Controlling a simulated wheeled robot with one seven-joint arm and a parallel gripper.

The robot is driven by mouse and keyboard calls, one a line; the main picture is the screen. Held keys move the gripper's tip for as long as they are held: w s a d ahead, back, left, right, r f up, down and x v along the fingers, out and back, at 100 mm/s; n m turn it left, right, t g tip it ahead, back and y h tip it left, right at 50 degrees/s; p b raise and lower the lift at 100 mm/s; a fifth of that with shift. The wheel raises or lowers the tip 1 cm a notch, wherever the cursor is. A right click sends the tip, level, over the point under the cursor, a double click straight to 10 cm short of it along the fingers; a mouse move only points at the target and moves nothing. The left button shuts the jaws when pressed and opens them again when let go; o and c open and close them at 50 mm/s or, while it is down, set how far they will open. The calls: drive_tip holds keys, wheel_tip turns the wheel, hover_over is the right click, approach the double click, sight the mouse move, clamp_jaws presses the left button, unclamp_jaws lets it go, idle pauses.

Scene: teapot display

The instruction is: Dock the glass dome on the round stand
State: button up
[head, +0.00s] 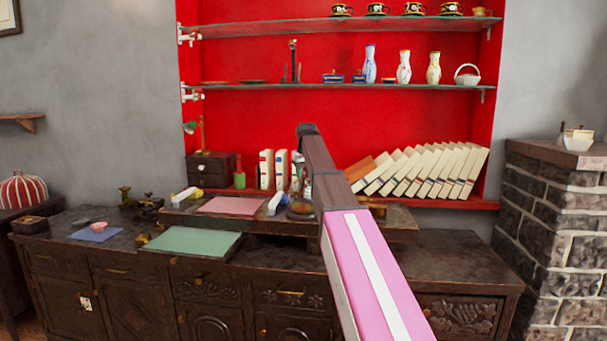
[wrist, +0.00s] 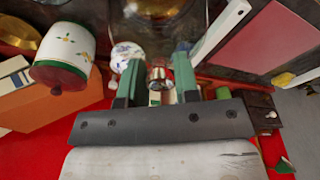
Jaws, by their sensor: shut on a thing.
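My gripper (wrist: 157,76) shows in the wrist view as two green fingers, shut on a small clear, shiny piece that looks like the knob of the glass dome (wrist: 158,86). In the head view my brown and pink arm hides the fingers. A clear glassy shape, likely part of the dome, shows just left of my arm (head: 297,182). Below it is a round brown base (head: 301,211), likely the round stand, on the raised dark board. Whether dome and stand touch, I cannot tell.
A painted canister (wrist: 63,55) and a white patterned pot (wrist: 128,55) are close to the fingers in the wrist view. Leaning books (head: 425,172) line the red shelf. A pink mat (head: 232,205) and a green mat (head: 192,241) lie clear on the left.

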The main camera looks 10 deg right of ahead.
drive_tip(key=shift+f, duration=0.15)
drive_tip(key=o, duration=0.6)
drive_tip(key=shift+o, duration=0.2)
drive_tip(key=v, duration=1.1)
idle(0.6)
